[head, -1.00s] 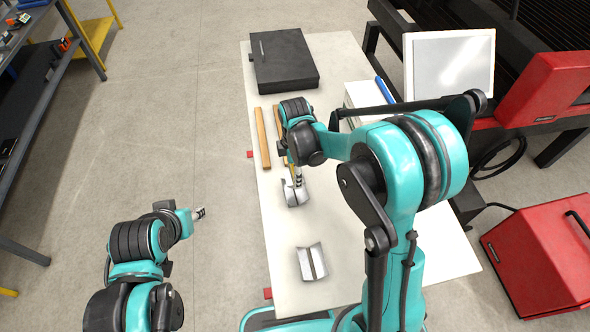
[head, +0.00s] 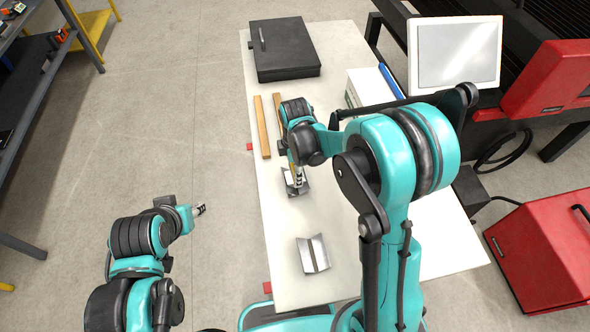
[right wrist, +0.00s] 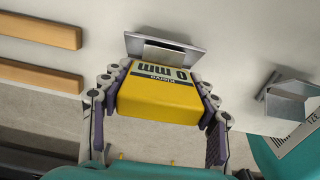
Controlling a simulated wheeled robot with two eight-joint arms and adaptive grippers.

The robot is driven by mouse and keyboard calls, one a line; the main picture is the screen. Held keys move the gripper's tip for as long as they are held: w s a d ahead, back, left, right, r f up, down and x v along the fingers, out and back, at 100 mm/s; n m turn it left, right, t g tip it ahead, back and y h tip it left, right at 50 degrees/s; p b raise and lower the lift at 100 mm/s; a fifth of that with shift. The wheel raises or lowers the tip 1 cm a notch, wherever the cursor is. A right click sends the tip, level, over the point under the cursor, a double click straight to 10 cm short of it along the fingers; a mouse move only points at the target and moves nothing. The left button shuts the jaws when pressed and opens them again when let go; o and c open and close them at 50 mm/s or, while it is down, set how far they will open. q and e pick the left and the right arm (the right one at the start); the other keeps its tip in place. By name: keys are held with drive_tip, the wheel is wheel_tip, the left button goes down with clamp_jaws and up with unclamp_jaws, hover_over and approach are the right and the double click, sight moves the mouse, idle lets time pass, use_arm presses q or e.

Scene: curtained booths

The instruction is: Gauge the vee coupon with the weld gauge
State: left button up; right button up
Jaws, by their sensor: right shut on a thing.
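My right gripper (head: 297,181) is shut on the yellow weld gauge (right wrist: 158,95), whose face with dark "0 mm" lettering shows in the right wrist view. In the head view the gauge is a small yellow piece above a grey metal coupon (head: 304,187). This coupon also shows just beyond the gauge in the right wrist view (right wrist: 188,58). I cannot tell whether they touch. A second grey coupon, folded like a vee (head: 313,254), lies nearer on the table, apart from the gripper. My left gripper (head: 200,209) hangs over the floor; its fingers are too small to read.
The pale table (head: 330,215) has free room around the nearer coupon. Two wooden strips (head: 262,127) lie beyond the grippers, and a black case (head: 284,50) stands at the far end. A screen (head: 458,53) and red machine (head: 545,80) stand right of the table.

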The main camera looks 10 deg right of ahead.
drive_tip(key=o, duration=1.3)
drive_tip(key=shift+o, duration=0.2)
drive_tip(key=shift+r, duration=0.15)
wheel_tip(320, 180, up, 12)
drive_tip(key=shift+f, duration=0.1)
drive_tip(key=s+d+f+m+t+b, duration=0.3)
drive_tip(key=s+m+b, duration=0.1)
drive_tip(key=s+m, duration=0.4)
drive_tip(key=s+d+f+m+t+b, duration=0.3)
drive_tip(key=s+m, duration=0.4)
drive_tip(key=m, duration=0.3)
drive_tip(key=shift+s+d+t+b, duration=0.35)
drive_tip(key=shift+d+t+b, duration=0.35)
drive_tip(key=shift+b, duration=0.25)
